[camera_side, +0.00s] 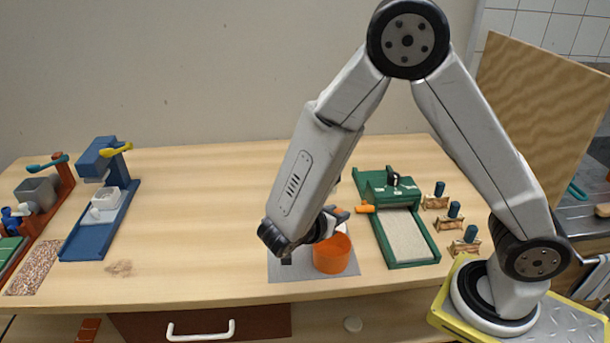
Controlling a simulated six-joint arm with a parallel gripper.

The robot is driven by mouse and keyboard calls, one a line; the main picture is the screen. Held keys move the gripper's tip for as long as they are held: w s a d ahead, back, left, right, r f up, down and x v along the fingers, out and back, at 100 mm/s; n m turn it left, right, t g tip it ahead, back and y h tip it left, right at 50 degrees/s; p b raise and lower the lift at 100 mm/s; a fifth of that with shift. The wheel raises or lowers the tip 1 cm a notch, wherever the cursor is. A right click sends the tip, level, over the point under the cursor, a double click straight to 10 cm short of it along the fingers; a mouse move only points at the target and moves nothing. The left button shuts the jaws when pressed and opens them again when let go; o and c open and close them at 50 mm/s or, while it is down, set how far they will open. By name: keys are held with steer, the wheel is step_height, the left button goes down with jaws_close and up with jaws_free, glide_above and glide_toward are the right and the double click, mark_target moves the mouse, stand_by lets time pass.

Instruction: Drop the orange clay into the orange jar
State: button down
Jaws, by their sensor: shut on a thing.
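The orange jar (336,256) stands upright on a grey mat (289,271) near the front of the table. My wrist covers the left part of its top. My gripper (337,213) shows only in part beside my wrist, above and behind the jar in the picture. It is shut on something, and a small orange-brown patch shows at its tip. I take this to be the orange clay, but its shape is mostly hidden. I cannot tell whether it is directly over the jar's mouth.
A green press (388,186) with a pale bed and an orange handle (365,209) stands right of the jar. Several small wooden stands with dark blue tops (454,211) are farther right. A blue machine (101,200) stands at left. The table's middle left is clear.

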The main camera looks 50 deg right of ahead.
steer(key=shift+f, duration=0.15)
glide_above(332, 256)
steer(key=shift+f, duration=2.85)
steer(key=shift+c, duration=1.7)
jaws_free()
steer(key=shift+a, duration=0.1)
steer(key=v, duration=0.7)
steer(key=shift+a, duration=0.3)
